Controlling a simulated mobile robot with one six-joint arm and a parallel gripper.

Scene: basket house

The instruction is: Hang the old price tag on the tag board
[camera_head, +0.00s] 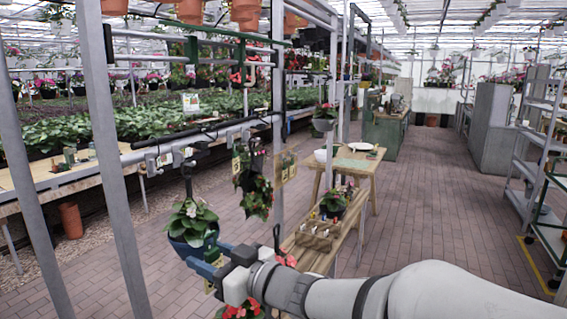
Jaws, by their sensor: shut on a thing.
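My gripper (207,271) is low at the centre left, close in front of a blue hanging pot (188,250) with a white-flowered plant. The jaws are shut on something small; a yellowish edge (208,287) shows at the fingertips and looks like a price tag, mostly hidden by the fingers. A tan panel (287,166) on the upright post, up and right of my gripper, may be the tag board; its details are too small to tell. A yellow tag (236,165) with a dark mark hangs by the plant left of that panel.
Grey posts (113,160) stand at the left, close to the camera. A red-flowered hanging plant (258,198) is above and right of my gripper. A wooden bench (357,185) stands behind. The brick aisle (430,215) to the right is clear, with a shelf trolley (533,165) beside it.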

